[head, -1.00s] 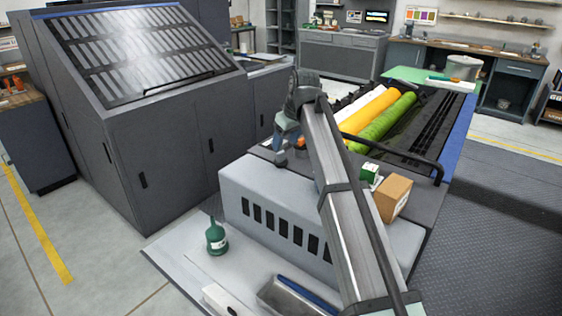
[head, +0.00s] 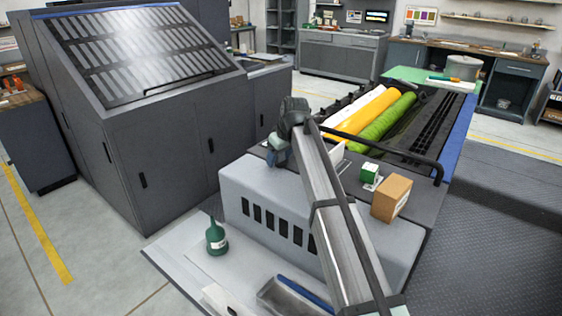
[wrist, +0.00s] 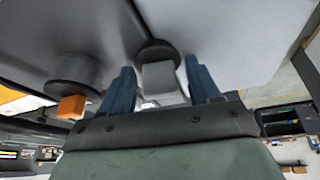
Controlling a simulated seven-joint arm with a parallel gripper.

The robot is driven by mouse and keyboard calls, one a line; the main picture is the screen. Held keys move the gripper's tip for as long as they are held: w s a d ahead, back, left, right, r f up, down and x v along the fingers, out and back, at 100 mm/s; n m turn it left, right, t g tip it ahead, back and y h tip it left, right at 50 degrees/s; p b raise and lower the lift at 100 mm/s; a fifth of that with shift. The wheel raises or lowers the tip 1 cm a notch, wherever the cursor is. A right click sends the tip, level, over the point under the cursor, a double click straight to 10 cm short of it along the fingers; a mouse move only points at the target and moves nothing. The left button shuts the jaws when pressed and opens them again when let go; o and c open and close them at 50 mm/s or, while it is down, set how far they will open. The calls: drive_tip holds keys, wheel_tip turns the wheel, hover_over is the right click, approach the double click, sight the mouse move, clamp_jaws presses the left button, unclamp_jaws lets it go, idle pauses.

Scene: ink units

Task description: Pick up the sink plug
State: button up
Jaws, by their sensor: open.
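My gripper (wrist: 158,68) is open, its two blue fingers on either side of a pale grey block-like piece with a dark round disc (wrist: 157,48) at its far end. This piece may be the sink plug, but I cannot tell for sure. Whether the fingers touch it is unclear. To the left in the wrist view stands a dark grey cylinder with an orange block (wrist: 71,106) on its near end. In the head view my gripper (head: 278,160) is low over the back end of the grey machine housing, and the piece between the fingers is hidden there.
A green-and-white small box (head: 369,173) and a brown carton (head: 391,199) stand to the right of my arm. A green bottle (head: 216,238) and a grey tray (head: 265,296) are on the front ledge. Yellow and green rollers (head: 385,120) lie behind.

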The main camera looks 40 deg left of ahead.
drive_tip(key=shift+c, duration=0.3)
drive_tip(key=c, duration=0.7)
drive_tip(key=shift+r, duration=0.1)
drive_tip(key=shift+c, duration=0.2)
